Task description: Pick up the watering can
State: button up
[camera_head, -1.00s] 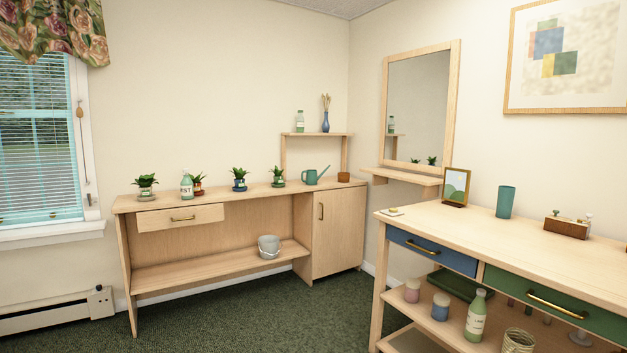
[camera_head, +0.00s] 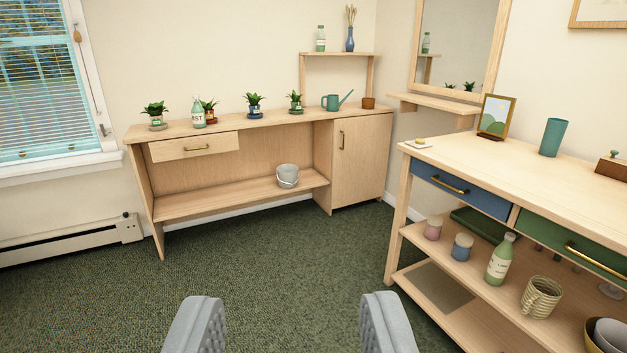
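A teal watering can (camera_head: 331,102) with a long spout pointing right stands upright on the top of the long wooden cabinet (camera_head: 282,122), near its right end. It is between a potted plant and a small brown pot. My gripper (camera_head: 289,315) shows at the bottom of the view, its two grey fingers wide apart with only green carpet seen between them. It is open, empty and well short of the cabinet and the can.
Several potted plants and a spray bottle (camera_head: 198,113) stand along the cabinet top. A grey bucket (camera_head: 287,176) sits on its lower shelf. A wooden workbench (camera_head: 480,165) with drawers stands at the right. Green carpet (camera_head: 290,245) between me and the cabinet is clear.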

aim_at(333, 104)
jog(key=i, duration=3.65)
jog(key=i+z, duration=0.15)
jog(key=i, duration=0.3)
jog(key=i+j+z, duration=0.15)
jog(key=i, duration=0.3)
jog(key=i+j+z, duration=0.1)
jog(key=i, duration=0.35)
